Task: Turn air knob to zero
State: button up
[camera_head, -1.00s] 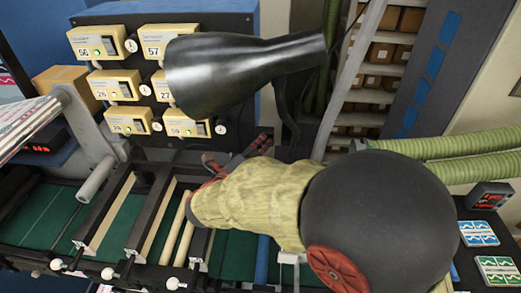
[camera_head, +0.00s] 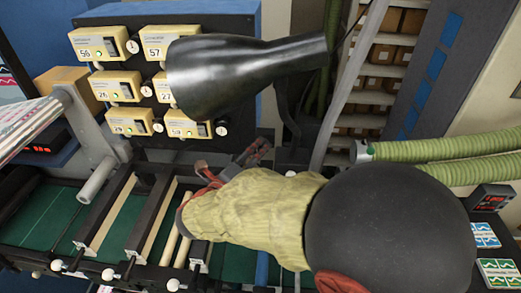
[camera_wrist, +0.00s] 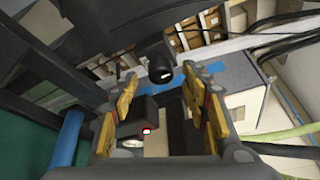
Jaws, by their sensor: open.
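A black round knob-like part (camera_wrist: 160,62) with a white mark on its face shows in the wrist view, between and beyond the fingertips. It looks like the air knob, but I cannot read any label or its setting. My gripper (camera_wrist: 160,80) is open, with yellow-and-black fingers on either side and nothing between the pads. I cannot tell its distance from the knob. In the head view, my gripper (camera_head: 258,152) is small and partly hidden behind my yellow-sleeved arm, and the knob cannot be made out there.
A dark box with a small lit display (camera_wrist: 147,131) and a pale round part (camera_wrist: 132,143) lie low between the fingers. Yellow numbered control boxes (camera_head: 110,86) hang on a black panel at the left. Rollers and rails (camera_head: 145,225) stand over green belts. Green hoses (camera_head: 440,160) run at the right.

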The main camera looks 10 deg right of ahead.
jog(key=v, duration=0.9)
